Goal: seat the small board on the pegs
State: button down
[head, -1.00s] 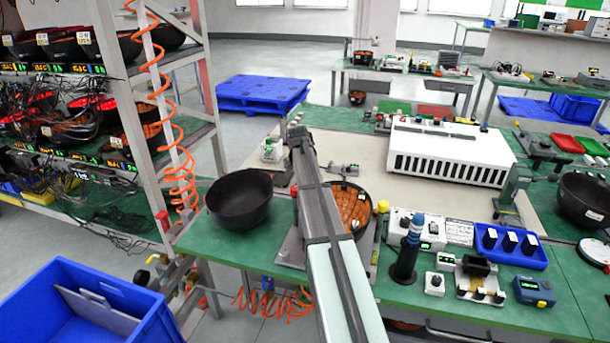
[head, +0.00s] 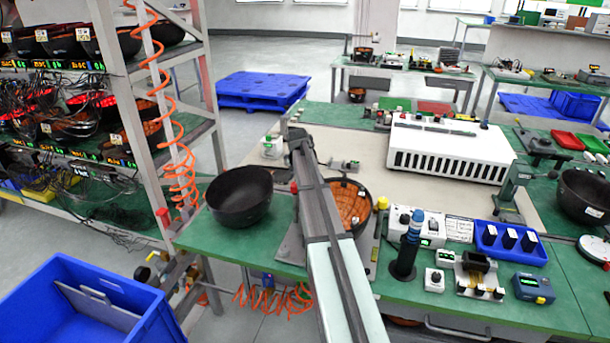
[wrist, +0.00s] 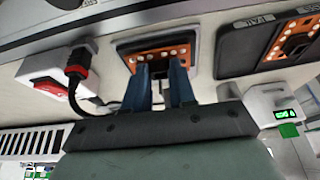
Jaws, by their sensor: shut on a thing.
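In the wrist view my gripper (wrist: 160,72) shows two blue fingers, close together on a small dark part. That part sits against an orange board with pale round dots (wrist: 143,50) in a dark surround, which I take as the small board. The fingertips and dark part cover its middle. I cannot make out the pegs or whether the board is seated. In the head view my arm reaches over the bench, and its far end hides the gripper and the held part.
A second dotted orange board (wrist: 291,42) lies in a dark tray. A white box with a red switch and black plug (wrist: 52,84) is close by. On the bench, a black bowl (head: 239,197) stands left of my arm, an orange-lined bowl (head: 350,203) right, a white vented unit (head: 450,150) beyond.

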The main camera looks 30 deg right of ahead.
jog(key=shift+f, duration=0.2)
jog(key=c, duration=0.8)
grip_release()
jog(key=shift+c, duration=0.2)
jog(key=v, duration=1.4)
jog(key=shift+f, duration=0.1)
